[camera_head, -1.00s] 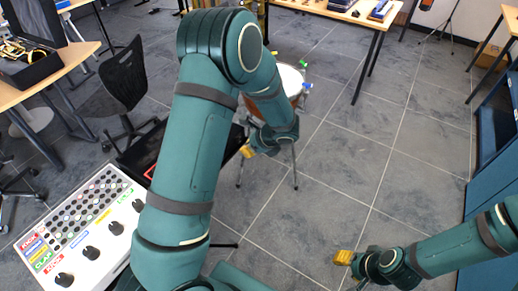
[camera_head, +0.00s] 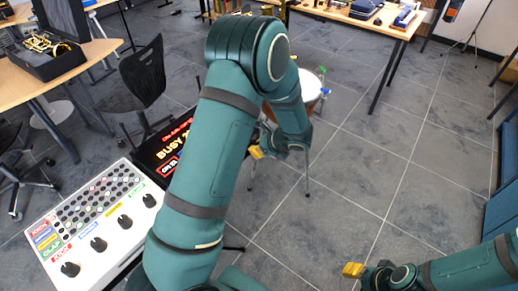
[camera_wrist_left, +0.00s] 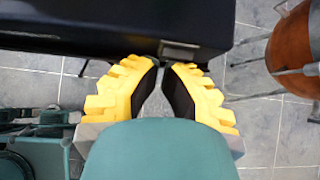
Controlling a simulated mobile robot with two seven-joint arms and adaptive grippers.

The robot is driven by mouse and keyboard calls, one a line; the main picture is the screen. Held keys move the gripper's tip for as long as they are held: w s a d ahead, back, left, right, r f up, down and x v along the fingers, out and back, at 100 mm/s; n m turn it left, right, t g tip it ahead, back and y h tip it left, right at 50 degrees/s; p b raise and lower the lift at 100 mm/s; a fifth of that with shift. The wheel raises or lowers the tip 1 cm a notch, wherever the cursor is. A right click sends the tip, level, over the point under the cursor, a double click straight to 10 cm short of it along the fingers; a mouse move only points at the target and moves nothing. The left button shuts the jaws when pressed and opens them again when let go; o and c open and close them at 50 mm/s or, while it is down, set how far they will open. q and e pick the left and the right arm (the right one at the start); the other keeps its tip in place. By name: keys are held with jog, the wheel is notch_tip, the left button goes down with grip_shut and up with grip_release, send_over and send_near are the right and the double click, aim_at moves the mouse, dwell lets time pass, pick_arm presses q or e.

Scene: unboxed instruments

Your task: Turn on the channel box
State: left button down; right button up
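A black box (camera_head: 165,148) with glowing text, partly reading "BUSY", stands behind my left arm in the head view; I take it to be the channel box. Its dark side (camera_wrist_left: 100,25) fills the top of the left wrist view, with a small grey fitting (camera_wrist_left: 180,51) at its lower edge. My left gripper (camera_head: 257,152) is empty, its yellow fingers drawn together with a narrow gap; in the wrist view the tips (camera_wrist_left: 160,68) lie just below the fitting. Contact cannot be told. My right gripper (camera_head: 354,270) is low at right, its tips together, empty.
A white panel (camera_head: 133,233) with knobs and buttons stands at lower left. A drum (camera_head: 309,90) stands behind my left gripper; it also shows in the wrist view (camera_wrist_left: 295,50). A black chair (camera_head: 143,80) and tables surround the area. Floor at centre right is clear.

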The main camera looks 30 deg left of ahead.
pick_arm(q)
jog(key=shift+r, duration=0.15)
pick_arm(e)
jog(key=shift+r, duration=0.15)
pick_arm(q)
jog(key=shift+r+p, duration=0.65)
jog(key=shift+r, duration=0.1)
pick_arm(e)
jog(key=shift+r, duration=0.55)
jog(key=shift+s, duration=0.1)
pick_arm(q)
jog(key=d+f+p+v, duration=0.1)
jog(key=p+v, duration=0.1)
jog(key=v, duration=1.1)
jog(key=shift+p, duration=0.35)
pick_arm(e)
jog(key=r, duration=0.1)
jog(key=s+d+r, duration=0.1)
jog(key=shift+s+d+r, duration=0.15)
jog(key=shift+r, duration=0.25)
pick_arm(q)
jog(key=shift+s, duration=0.15)
